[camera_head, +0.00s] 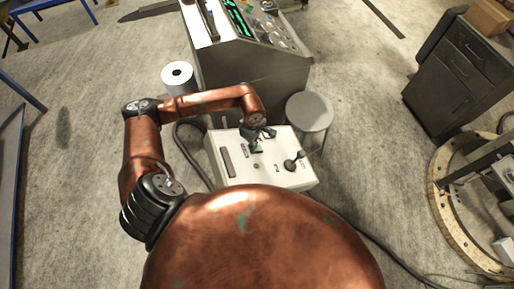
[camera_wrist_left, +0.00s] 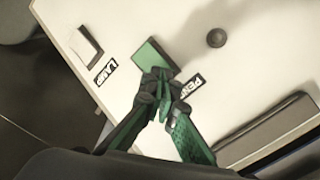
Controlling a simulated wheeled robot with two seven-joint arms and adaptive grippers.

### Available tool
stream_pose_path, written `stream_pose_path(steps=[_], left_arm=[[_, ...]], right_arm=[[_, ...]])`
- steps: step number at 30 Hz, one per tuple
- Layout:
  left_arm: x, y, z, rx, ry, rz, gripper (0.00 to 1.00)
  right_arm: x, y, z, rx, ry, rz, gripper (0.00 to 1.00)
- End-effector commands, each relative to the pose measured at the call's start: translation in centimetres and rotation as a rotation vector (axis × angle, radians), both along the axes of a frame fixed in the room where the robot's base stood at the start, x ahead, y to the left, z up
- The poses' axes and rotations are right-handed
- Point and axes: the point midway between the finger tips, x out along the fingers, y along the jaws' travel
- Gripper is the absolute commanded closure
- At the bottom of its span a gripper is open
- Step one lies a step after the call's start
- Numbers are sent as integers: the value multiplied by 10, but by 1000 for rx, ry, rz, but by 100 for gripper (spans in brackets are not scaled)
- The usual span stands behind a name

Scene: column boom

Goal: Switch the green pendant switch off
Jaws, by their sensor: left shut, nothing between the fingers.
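The green pendant switch (camera_wrist_left: 150,56) is a flat green rocker on a pale control box (camera_head: 222,180), beside a partly covered label (camera_wrist_left: 190,86) starting "PEN". In the head view a bit of the green switch (camera_head: 259,150) shows under my left gripper (camera_head: 252,146). In the left wrist view my left gripper (camera_wrist_left: 160,84) is shut and empty, its fingertips at the near edge of the green switch. I cannot tell whether they touch it. The lower edge of the switch is hidden behind the fingertips. My right gripper is not in view.
A grey console (camera_head: 255,75) stands behind, a round stool (camera_head: 310,111) to the right, and a cable crosses the floor.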

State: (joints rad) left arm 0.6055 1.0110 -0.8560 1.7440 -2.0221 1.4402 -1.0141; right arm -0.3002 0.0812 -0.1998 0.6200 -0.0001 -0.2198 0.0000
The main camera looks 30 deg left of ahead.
Motion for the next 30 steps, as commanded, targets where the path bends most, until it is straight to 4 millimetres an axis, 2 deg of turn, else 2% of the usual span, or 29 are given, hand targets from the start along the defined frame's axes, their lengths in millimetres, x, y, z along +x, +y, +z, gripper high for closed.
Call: stream_pose_path(steps=[24, 30], left_arm=[[0, 0, 63, 0, -1, -1, 100], [0, 0, 66, 1, 0, 0, 100]], right_arm=[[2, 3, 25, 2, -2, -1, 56], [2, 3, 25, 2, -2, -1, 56]])
